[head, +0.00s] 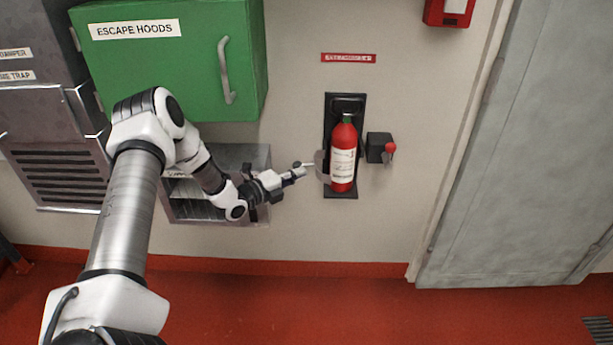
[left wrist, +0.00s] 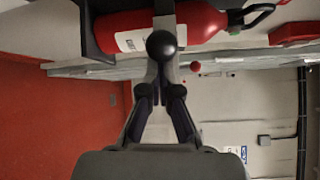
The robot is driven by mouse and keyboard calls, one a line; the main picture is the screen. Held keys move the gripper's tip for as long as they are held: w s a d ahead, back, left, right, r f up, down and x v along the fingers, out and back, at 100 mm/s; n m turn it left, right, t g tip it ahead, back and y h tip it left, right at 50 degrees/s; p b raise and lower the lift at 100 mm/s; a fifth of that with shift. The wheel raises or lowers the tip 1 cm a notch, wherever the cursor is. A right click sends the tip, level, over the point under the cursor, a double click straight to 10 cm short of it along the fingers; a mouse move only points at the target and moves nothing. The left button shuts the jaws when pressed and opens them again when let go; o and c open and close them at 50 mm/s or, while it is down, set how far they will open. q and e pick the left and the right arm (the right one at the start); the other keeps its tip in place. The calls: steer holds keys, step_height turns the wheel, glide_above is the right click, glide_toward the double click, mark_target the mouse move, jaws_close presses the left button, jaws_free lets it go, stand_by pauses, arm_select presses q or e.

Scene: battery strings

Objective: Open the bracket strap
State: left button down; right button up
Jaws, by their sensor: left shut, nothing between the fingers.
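The red fire extinguisher (head: 343,155) stands upright in a black wall bracket (head: 341,193). The grey strap (head: 321,166) shows at the extinguisher's left side in the head view and sticks out from it; no strap crosses the white label there. In the left wrist view the grey strap (left wrist: 165,18) runs in front of the extinguisher (left wrist: 198,20), with a black ball knob (left wrist: 161,43) at its near end. My left gripper (head: 303,172) is shut and empty, its tips close to the knob; I cannot tell whether they touch. My right gripper is not in view.
A black box with a red knob (head: 390,149) is on the wall right of the bracket. A green escape hoods cabinet (head: 170,75) hangs upper left, above an open metal box (head: 190,211). A grey door (head: 525,140) is at right. The red floor (head: 300,305) is clear.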

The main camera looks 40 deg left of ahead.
arm_select(q)
steer(key=shift+w+a+p, duration=0.15)
steer(key=shift+w+a, duration=0.1)
steer(key=shift+a, duration=0.55)
steer(key=shift+w+a+p, duration=0.1)
steer(key=shift+w+a, duration=0.15)
steer(key=shift+a, duration=0.5)
steer(key=shift+w+a+p, duration=0.15)
steer(key=shift+w+a, duration=0.1)
steer(key=shift+a, duration=0.55)
steer(key=shift+s, duration=0.1)
steer(key=v, duration=1.1)
steer(key=shift+s+a, duration=0.2)
steer(key=shift+s, duration=0.2)
